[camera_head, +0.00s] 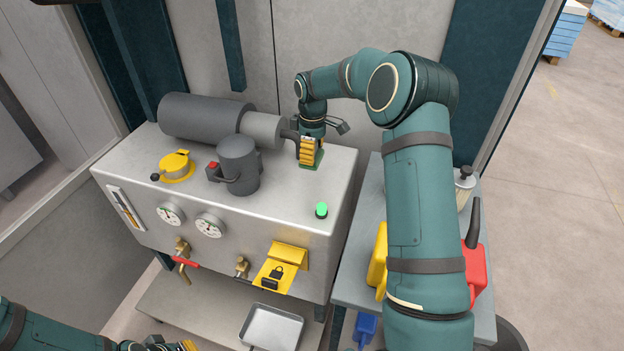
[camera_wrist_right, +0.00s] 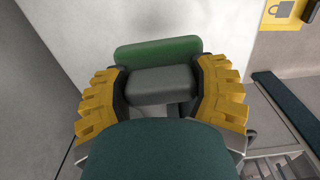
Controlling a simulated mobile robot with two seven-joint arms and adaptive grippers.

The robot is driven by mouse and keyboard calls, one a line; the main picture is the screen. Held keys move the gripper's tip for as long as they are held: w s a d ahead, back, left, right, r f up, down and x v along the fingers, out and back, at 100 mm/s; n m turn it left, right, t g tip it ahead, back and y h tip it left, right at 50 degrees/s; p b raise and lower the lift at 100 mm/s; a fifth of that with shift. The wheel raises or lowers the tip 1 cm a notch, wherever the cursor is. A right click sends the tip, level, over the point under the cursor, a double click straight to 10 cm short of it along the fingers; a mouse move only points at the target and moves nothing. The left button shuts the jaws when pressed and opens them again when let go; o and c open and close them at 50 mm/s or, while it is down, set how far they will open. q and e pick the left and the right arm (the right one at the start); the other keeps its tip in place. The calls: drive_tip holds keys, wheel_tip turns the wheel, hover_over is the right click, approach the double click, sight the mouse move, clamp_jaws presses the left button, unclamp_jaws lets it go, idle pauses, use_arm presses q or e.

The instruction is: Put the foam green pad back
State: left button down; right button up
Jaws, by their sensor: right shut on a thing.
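The foam green pad (camera_head: 318,158) shows below my right gripper (camera_head: 308,149), over the right rear part of the grey machine's top. In the right wrist view, the pad (camera_wrist_right: 157,49) is a green slab with a grey block (camera_wrist_right: 160,84) as its holder. My right gripper (camera_wrist_right: 162,88) is shut on this grey block, with a yellow ridged finger on each side. I cannot tell whether the pad touches the metal top. My left gripper (camera_head: 172,346) is at the bottom left edge, partly cut off, and its opening cannot be made out.
The machine (camera_head: 290,205) carries a grey cylinder (camera_head: 205,118), a dark canister (camera_head: 239,165), a yellow cap (camera_head: 176,166) and a green button (camera_head: 321,210). A side table (camera_head: 352,265) with yellow and red containers stands right, partly behind my right arm. A metal tray (camera_head: 271,328) lies below.

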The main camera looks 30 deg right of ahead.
sight(312, 183)
wheel_tip(312, 183, down, 9)
drive_tip(key=shift+r+b, duration=0.15)
drive_tip(key=shift+b, duration=0.15)
drive_tip(key=o, duration=1.1)
